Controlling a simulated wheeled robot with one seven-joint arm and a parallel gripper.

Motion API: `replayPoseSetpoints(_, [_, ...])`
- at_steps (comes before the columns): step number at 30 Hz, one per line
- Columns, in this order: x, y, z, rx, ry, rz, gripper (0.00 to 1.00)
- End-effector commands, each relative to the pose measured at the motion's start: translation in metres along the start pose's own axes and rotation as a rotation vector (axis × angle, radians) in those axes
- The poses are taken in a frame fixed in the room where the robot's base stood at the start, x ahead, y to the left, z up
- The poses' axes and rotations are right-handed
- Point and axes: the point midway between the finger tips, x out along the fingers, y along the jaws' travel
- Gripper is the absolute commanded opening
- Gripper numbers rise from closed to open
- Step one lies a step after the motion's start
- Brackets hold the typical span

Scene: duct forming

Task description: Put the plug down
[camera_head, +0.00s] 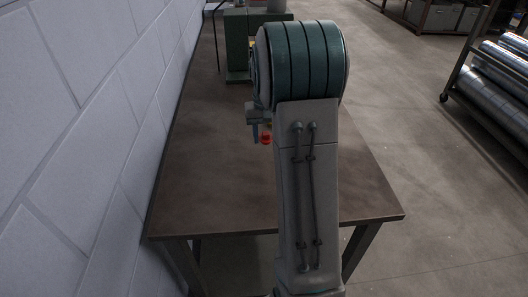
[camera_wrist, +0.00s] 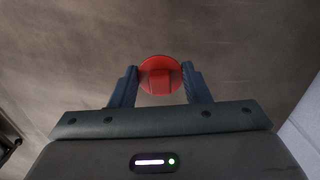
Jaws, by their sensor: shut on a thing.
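The plug is red and round in the wrist view (camera_wrist: 160,74), held between the two fingers of my gripper (camera_wrist: 160,88). My gripper is shut on it, with one finger on each side. In the head view the red plug (camera_head: 266,138) shows as a small spot left of my arm, below the gripper, over the brown table (camera_head: 215,190). Most of the gripper is hidden behind my arm there. I cannot tell whether the plug touches the tabletop.
A green machine (camera_head: 238,45) stands at the table's far end. A white block wall (camera_head: 90,110) runs along the table's left side. A rack with shiny metal ducts (camera_head: 495,85) stands on the floor at right. The near left tabletop is clear.

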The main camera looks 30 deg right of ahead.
Motion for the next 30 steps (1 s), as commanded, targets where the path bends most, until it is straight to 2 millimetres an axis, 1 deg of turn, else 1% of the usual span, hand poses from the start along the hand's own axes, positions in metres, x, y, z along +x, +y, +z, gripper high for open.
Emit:
replayPoseSetpoints(1, [-0.001, 0.013, -0.003, 0.025, 0.004, -0.002, 0.21])
replayPoseSetpoints(2, [-0.004, 0.019, -0.003, 0.035, 0.003, -0.003, 0.21])
replayPoseSetpoints(3, [-0.008, 0.024, -0.003, 0.045, 0.003, -0.004, 0.21])
replayPoseSetpoints(5, [-0.009, 0.026, -0.001, 0.054, 0.001, -0.005, 0.21])
replayPoseSetpoints(8, [-0.004, 0.017, 0.009, 0.056, -0.002, -0.006, 0.21])
replayPoseSetpoints(15, [0.028, -0.025, 0.045, 0.054, -0.004, -0.006, 0.21])
replayPoseSetpoints(18, [0.040, -0.041, 0.058, 0.053, -0.003, -0.005, 0.21])
replayPoseSetpoints(21, [0.049, -0.052, 0.066, 0.054, -0.001, -0.005, 0.21])
replayPoseSetpoints(26, [0.056, -0.059, 0.072, 0.057, 0.000, -0.005, 0.21])
replayPoseSetpoints(30, [0.076, -0.059, 0.073, 0.058, -0.006, -0.004, 0.21])
